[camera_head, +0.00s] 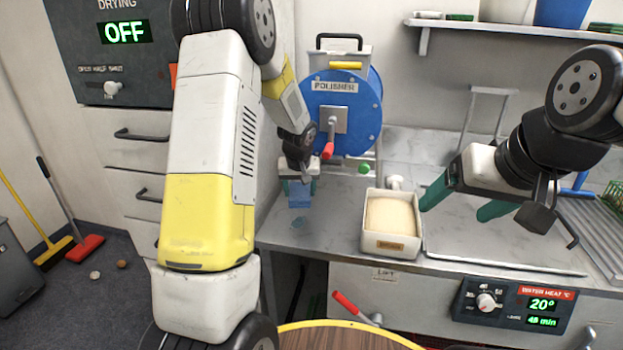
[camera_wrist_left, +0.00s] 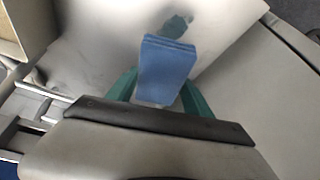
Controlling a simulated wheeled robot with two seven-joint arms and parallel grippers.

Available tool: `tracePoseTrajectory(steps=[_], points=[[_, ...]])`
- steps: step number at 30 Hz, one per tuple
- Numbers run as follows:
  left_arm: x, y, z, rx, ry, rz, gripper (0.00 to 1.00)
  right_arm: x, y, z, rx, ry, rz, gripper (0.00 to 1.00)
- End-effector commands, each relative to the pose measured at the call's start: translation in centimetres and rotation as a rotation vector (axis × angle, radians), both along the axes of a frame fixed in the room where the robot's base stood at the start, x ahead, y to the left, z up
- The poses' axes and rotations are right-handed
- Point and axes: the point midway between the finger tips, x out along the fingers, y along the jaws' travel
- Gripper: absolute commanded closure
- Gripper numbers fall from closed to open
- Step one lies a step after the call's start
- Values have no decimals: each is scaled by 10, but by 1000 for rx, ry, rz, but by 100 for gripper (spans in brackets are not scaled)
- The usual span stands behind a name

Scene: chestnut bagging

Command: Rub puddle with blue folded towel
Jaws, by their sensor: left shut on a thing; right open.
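The blue folded towel (camera_head: 299,196) is held between the green fingers of my left gripper (camera_head: 298,184), over the grey counter left of the white box. In the left wrist view the towel (camera_wrist_left: 165,68) stands out between the fingers of my left gripper (camera_wrist_left: 162,95). A small dark wet-looking puddle (camera_wrist_left: 177,25) shows on the counter just beyond the towel's end. In the head view the puddle (camera_head: 297,222) shows just below the towel. I cannot tell whether the towel touches the counter. My right gripper (camera_head: 458,205) is open and empty, right of the box.
A white box (camera_head: 391,246) with a pale filling stands on the counter (camera_head: 335,215). The blue polisher (camera_head: 340,110) stands behind. A control panel (camera_head: 515,304) is on the counter front. A wire rack (camera_head: 598,235) lies at the right. A round wooden top (camera_head: 340,339) is at the bottom.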

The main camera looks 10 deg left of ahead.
Motion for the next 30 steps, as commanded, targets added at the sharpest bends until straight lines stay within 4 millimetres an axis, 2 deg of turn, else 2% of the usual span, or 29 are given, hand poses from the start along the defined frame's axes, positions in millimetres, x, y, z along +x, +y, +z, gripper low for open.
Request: tracePoseTrajectory(steps=[9,15,30], points=[[-1,0,-34,1,3,-1,88,0,0,0,0,0,0,19],[-1,0,-47,1,2,-1,88,0,0,0,0,0,0,19],[0,0,-50,0,0,-1,88,0,0,0,0,0,0,19]])
